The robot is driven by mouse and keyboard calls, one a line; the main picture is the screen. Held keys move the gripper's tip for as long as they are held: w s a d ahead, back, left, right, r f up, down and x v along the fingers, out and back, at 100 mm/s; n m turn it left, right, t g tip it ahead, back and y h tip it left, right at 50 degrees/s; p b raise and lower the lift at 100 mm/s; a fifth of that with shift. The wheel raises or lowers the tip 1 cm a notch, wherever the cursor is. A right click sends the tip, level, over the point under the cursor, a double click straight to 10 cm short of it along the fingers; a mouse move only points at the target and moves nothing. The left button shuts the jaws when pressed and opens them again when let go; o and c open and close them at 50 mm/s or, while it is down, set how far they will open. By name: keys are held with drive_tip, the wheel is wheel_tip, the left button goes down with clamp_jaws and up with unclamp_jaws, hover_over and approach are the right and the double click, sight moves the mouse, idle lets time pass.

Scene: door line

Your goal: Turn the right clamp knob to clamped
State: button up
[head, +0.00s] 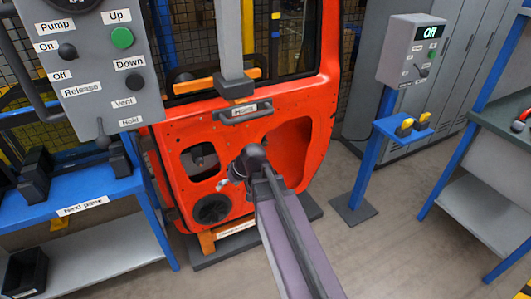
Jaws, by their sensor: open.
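My gripper (232,180) is in front of the lower middle of the orange door panel (290,120). It is small and dark in this view, and its jaws look open with nothing visible between them. My arm covers the lower right part of the door and its stand. A pale label (237,229) sits on the fixture below the door, but its text is too small to read. I cannot pick out the right clamp knob for certain, nor how it is turned.
A grey control box (95,65) with labelled knobs and a green button stands at the left, above a blue bench (80,190). A grey box reading Off (410,50) is on a blue post at the right. A workbench (510,120) stands at the far right.

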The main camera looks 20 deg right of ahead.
drive_tip(key=w+d+f+t+y+b, duration=0.2)
drive_tip(key=w+d+f+t+b, duration=0.15)
drive_tip(key=w+b, duration=0.35)
drive_tip(key=m+t+h+b, duration=0.55)
drive_tip(key=t+b, duration=0.45)
drive_tip(key=b, duration=0.9)
approach(265, 143)
drive_tip(key=s, duration=0.3)
drive_tip(key=shift+s+d+n, duration=0.15)
drive_tip(key=shift+s+n, duration=0.05)
drive_tip(key=shift+n, duration=0.25)
drive_tip(key=shift+w, duration=0.1)
drive_tip(key=w, duration=1.3)
drive_tip(key=shift+w+a+f, duration=0.1)
drive_tip(key=shift+w+a, duration=0.15)
drive_tip(key=shift+w, duration=0.05)
drive_tip(key=shift+c, duration=0.2)
drive_tip(key=c, duration=1.1)
